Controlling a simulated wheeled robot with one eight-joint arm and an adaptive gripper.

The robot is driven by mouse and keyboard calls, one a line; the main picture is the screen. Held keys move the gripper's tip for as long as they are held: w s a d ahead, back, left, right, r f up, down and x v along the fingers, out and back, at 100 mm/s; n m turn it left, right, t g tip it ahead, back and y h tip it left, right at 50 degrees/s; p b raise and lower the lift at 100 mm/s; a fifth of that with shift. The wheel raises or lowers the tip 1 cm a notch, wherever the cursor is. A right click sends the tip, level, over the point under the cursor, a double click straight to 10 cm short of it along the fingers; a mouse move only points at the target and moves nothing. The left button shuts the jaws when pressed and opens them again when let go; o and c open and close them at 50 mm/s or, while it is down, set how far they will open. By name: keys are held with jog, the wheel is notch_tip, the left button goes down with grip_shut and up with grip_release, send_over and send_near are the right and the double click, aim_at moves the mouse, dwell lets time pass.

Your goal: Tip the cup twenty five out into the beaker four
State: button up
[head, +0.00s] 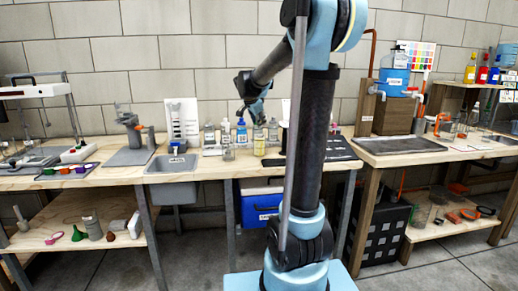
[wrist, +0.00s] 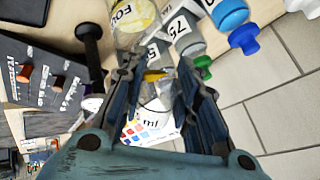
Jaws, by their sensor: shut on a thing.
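My gripper (wrist: 155,82) is shut on a clear cup (wrist: 152,105) in the wrist view. The cup sits between the two fingers and bears black print ending in "ml"; the rest of its label is hidden. A patch of yellow shows at its top edge. The beaker four (wrist: 125,14), with "FOU" readable and pale yellow contents, is just beyond the fingertips at the top of the wrist view. In the head view my gripper (head: 257,112) is above the bench; a vessel with yellow contents (head: 259,146), likely that beaker, stands below it. The held cup is hard to make out there.
A bottle marked 75 (wrist: 182,32) and a blue bottle (wrist: 230,14) stand close beside the beaker in the wrist view. A clear vessel (head: 228,152) stands left of the yellow one in the head view. The sink (head: 175,163) lies further left.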

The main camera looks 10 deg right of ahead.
jog(key=shift+a+n+t+h, duration=0.2)
jog(key=shift+n+t+h, duration=0.2)
jog(key=shift+h, duration=0.6)
dwell(1.7)
dwell(0.9)
jog(key=shift+d+m+g+y, duration=0.35)
jog(key=shift+m+g+y, duration=0.05)
jog(key=shift+y, duration=0.7)
jog(key=shift+a, duration=0.1)
jog(key=shift+y, duration=0.4)
